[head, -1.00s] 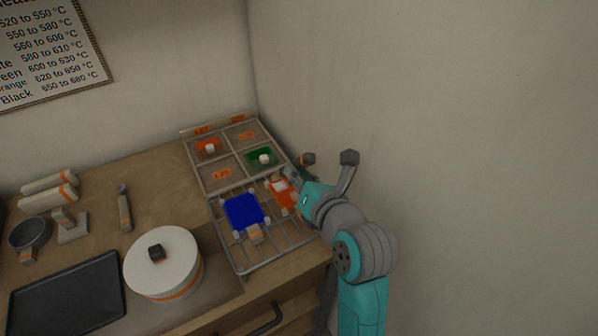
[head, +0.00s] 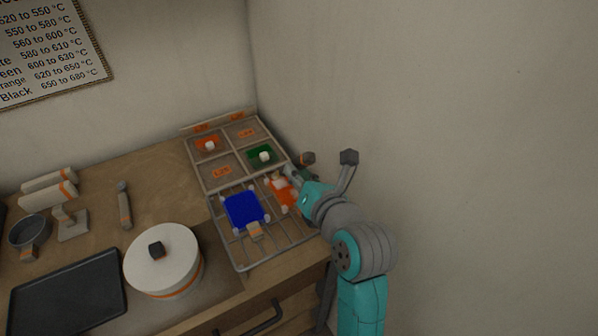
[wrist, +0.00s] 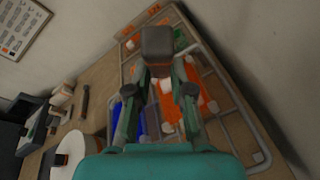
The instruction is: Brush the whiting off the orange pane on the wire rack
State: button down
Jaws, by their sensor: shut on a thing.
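The orange pane (head: 285,196) lies on the wire rack (head: 241,268), partly hidden by my gripper. A white patch of whiting shows at its far end in the head view. In the wrist view the orange pane (wrist: 168,112) shows between and beside my fingers, with pale areas near them. My gripper (head: 290,173) is low over the pane's far right side. It is shut on a brush, whose grey, orange-banded handle end (head: 308,158) sticks out; the handle end (wrist: 158,45) also shows in the wrist view. The bristles are hidden, so contact is unclear.
A blue pane (head: 243,210) lies left of the orange one on the rack. Behind is a divided tray (head: 198,178) with orange and green pieces. A white lidded pot (head: 180,248) and a dark tray (head: 60,292) stand left. The wall is close on the right.

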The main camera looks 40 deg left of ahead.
jog(key=shift+d, duration=0.1)
